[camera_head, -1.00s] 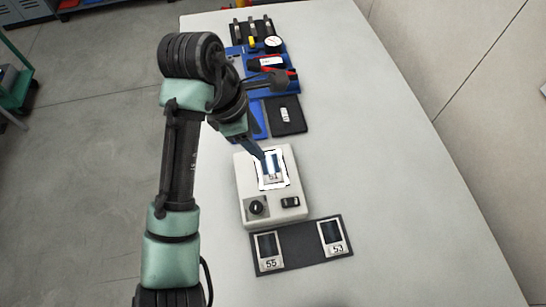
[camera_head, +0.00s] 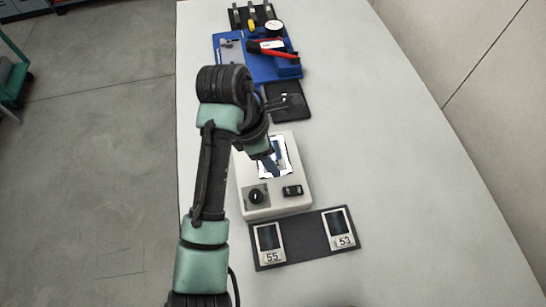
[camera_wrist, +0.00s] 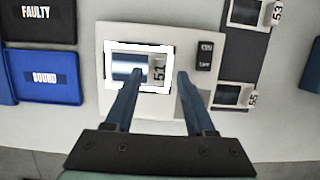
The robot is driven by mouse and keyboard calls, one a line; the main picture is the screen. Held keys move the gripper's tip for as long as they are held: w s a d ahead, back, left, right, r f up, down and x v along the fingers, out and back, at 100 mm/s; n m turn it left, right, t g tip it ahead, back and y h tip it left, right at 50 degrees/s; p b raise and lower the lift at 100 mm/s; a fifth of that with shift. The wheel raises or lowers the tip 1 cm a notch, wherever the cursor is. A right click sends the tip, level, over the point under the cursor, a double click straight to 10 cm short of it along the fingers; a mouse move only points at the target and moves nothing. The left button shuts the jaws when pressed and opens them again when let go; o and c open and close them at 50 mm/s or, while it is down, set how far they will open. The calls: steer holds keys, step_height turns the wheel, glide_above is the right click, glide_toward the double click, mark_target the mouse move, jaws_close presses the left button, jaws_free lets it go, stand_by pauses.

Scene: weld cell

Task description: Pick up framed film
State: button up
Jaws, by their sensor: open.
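A framed film marked 51 (camera_wrist: 136,67) lies on the glowing white panel of a pale light box (camera_wrist: 113,38). In the head view the light box (camera_head: 246,209) stands mid-table, and my gripper hides most of this film. My gripper (camera_wrist: 173,62) is open over the light box, empty between its fingers. In the wrist view its left finger overlaps the film's right part beside the number, and its right finger is right of the panel. I cannot tell the height of the fingertips. In the head view the gripper (camera_head: 276,172) reaches down onto the panel area.
Films marked 55 (camera_head: 269,241) and 53 (camera_head: 340,229) lie on a dark mat (camera_head: 305,239) before the light box. A black tray labelled FAULTY (camera_wrist: 40,28) and a blue one labelled SOUND (camera_wrist: 43,88) lie beyond it. The table's right side is clear.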

steer(key=shift+x, duration=0.9)
steer(key=shift+c, duration=0.3)
jaws_close()
